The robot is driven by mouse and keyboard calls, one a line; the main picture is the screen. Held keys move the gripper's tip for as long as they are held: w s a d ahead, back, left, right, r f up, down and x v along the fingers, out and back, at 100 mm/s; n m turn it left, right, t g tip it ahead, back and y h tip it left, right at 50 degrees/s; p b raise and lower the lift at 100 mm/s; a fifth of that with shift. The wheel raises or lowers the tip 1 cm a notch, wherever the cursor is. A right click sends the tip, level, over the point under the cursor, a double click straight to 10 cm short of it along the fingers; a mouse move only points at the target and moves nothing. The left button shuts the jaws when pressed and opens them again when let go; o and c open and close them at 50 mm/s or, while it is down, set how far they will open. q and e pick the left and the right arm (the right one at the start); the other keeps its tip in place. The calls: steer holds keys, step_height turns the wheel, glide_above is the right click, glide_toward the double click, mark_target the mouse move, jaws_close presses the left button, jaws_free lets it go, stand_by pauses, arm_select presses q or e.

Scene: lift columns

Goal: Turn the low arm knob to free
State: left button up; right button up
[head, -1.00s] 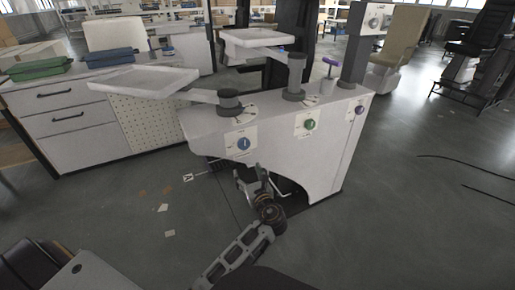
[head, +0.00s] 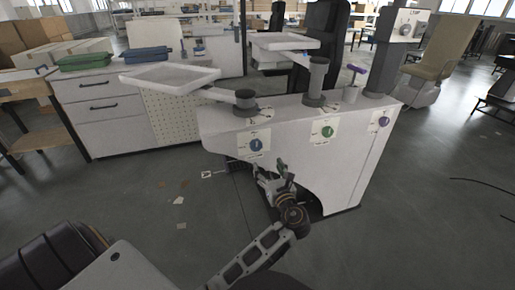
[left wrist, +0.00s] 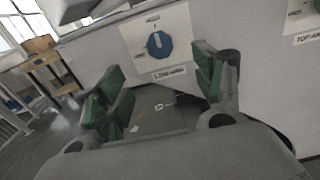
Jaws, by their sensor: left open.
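The low arm knob is a round blue knob (head: 256,145) on a white label plate on the left part of the white cabinet front. In the left wrist view the blue knob (left wrist: 159,45) has a pale pointer mark near its top, and the plate under it reads "LOW ARM". My left gripper (head: 270,172) is open and empty, just below the knob and in front of the cabinet. Its green-padded fingers (left wrist: 165,88) stand apart in the left wrist view, with the knob beyond and above the gap. They do not touch it. My right gripper is not in view.
A green knob (head: 327,132) and a purple knob (head: 383,121) sit further right on the same cabinet (head: 345,165). Two trays on swivel arms, one of them the left tray (head: 170,77), stand above it. Drawers (head: 95,110) stand at the left.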

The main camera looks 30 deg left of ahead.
mark_target(257, 147)
arm_select(q)
steer(key=shift+w+a, duration=0.1)
steer(key=b+x, duration=0.2)
steer(key=x, duration=0.7)
steer(key=b+x, duration=0.1)
steer(key=x, duration=0.2)
steer(key=shift+w+a, duration=0.25)
steer(key=shift+w, duration=0.05)
steer(key=shift+w+a, duration=0.25)
steer(key=shift+a, duration=0.05)
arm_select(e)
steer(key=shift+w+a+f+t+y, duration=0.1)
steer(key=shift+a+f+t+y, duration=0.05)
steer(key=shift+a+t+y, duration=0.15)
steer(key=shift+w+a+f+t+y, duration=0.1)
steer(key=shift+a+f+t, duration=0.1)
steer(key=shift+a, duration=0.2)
arm_select(q)
steer(key=shift+c, duration=0.4)
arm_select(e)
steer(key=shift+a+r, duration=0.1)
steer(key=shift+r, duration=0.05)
arm_select(q)
steer(key=shift+c, duration=1.3)
steer(key=c, duration=0.7)
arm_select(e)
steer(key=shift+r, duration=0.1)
